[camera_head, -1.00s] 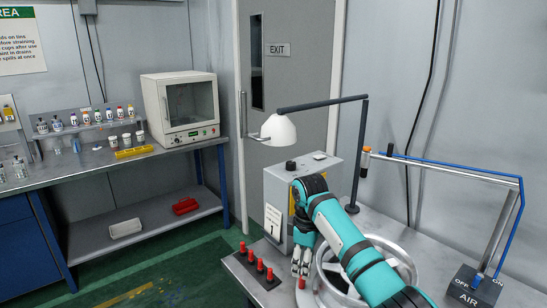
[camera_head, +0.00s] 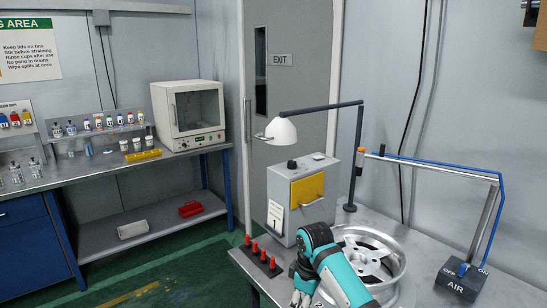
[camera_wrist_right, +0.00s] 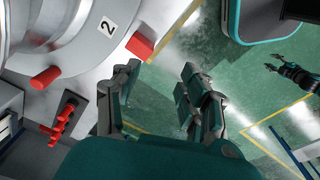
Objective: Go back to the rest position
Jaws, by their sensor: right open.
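My right arm reaches in from the bottom of the head view, its gripper (camera_head: 300,298) low at the bench's front edge, left of the silver wheel (camera_head: 372,258). In the right wrist view, my right gripper (camera_wrist_right: 160,92) is open, with nothing between its fingers and green floor beyond. The wheel's rim (camera_wrist_right: 70,30) fills the upper left there, near a "2" label (camera_wrist_right: 107,27) and a red peg (camera_wrist_right: 139,46). A dark gripper, seemingly my left one (camera_wrist_right: 280,70), shows small at the right; its jaws are unclear.
Several red pegs (camera_head: 262,255) stand on a dark strip by the bench edge. A grey box with a yellow panel (camera_head: 307,190) and a lamp (camera_head: 281,131) stand behind. An AIR valve (camera_head: 460,278) is at right. Green floor (camera_head: 190,275) is open at left.

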